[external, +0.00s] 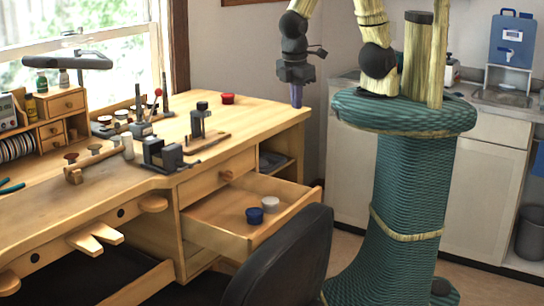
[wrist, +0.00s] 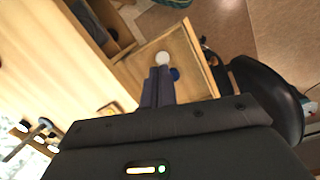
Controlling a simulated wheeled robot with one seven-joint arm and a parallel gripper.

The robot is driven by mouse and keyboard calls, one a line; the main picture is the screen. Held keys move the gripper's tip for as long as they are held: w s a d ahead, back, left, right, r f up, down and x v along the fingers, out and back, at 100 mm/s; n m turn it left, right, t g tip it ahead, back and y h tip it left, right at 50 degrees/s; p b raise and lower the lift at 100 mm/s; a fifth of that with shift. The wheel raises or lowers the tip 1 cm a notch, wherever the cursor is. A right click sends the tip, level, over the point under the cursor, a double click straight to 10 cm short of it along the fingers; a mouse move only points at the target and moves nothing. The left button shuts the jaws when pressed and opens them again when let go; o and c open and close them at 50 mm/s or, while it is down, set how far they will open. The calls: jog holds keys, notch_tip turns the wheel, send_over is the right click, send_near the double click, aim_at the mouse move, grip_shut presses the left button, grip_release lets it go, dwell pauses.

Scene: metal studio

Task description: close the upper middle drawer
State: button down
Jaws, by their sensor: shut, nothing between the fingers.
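The open drawer (external: 215,237) juts from the right part of the wooden workbench, below a shut drawer (external: 217,178) with a round knob. A blue cup (external: 254,215) and a white cup (external: 270,204) stand inside the open drawer. My gripper (external: 297,102) is shut and empty, pointing down, above and beyond the bench's right end in the external view. In the wrist view, the shut fingers (wrist: 157,88) overlap the view of the open drawer (wrist: 190,55), with the white cup (wrist: 162,58) and blue cup (wrist: 175,74) near their tips. I see no contact with the drawer.
A black chair (external: 285,262) stands close in front of the open drawer; it also shows in the wrist view (wrist: 265,95). Tools and a red container (external: 228,99) sit on the bench top (external: 255,118). An open shelf (external: 272,160) lies right of the shut drawer.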

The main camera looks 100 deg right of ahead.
jog(key=s+a+f+n+t+h+b, duration=0.3)
jog(key=a+f+n+b, duration=0.4)
jog(key=f, duration=0.3)
jog(key=s+a+f+n+t+h+b, duration=0.4)
jog(key=s+a+f+n+t+b, duration=0.2)
jog(key=f, duration=0.4)
jog(key=s+a+f+n+t+h+b, duration=0.4)
jog(key=a+f+n+b, duration=0.4)
jog(key=f+b, duration=0.2)
jog(key=shift+s+a+f+n+t, duration=0.15)
jog(key=shift+s+f+n+t, duration=0.05)
jog(key=shift+s+n+t, duration=0.15)
jog(key=x, duration=1.4)
